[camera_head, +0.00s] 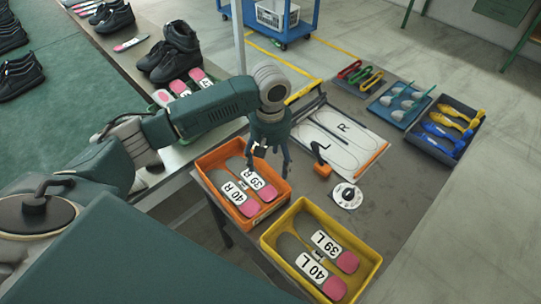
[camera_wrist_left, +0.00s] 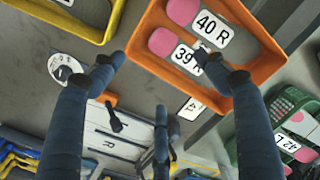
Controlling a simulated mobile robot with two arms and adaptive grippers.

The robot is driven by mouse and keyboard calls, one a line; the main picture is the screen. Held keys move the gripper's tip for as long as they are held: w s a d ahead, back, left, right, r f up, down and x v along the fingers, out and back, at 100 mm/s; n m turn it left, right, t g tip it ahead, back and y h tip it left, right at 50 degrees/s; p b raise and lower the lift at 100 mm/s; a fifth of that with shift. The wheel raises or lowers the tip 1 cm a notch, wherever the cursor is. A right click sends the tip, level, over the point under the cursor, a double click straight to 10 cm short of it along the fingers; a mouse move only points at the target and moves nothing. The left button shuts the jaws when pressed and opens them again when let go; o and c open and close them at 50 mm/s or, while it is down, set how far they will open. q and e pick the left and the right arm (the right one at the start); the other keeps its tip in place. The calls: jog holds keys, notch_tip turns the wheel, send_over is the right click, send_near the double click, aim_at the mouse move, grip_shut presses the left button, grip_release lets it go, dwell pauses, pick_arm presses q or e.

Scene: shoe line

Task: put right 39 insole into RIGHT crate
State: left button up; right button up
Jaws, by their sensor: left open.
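The 39 R insole (camera_head: 253,181), grey with a pink end and white label, lies in the orange crate (camera_head: 199,162) beside the 40 R insole (camera_head: 234,194). My left gripper (camera_head: 268,160) is open just above the crate's far side, over the 39 R insole. In the left wrist view its spread fingers (camera_wrist_left: 160,75) show nothing held. One finger overlaps the 39 R label, and the insole's pink end (camera_wrist_left: 163,42) shows beside the 40 R insole (camera_wrist_left: 213,30). I cannot tell whether any finger touches the insole. My right gripper is not in view.
A yellow crate (camera_head: 376,262) with 39 L and 40 L insoles stands in front. Behind are a white board marked L and R (camera_head: 340,138), an orange-and-black tool (camera_head: 321,167) and a round white dial (camera_head: 347,195). A conveyor with shoes and insoles (camera_head: 125,57) runs at left.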

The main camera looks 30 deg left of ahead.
pick_arm(q)
jog(key=shift+r, duration=1.85)
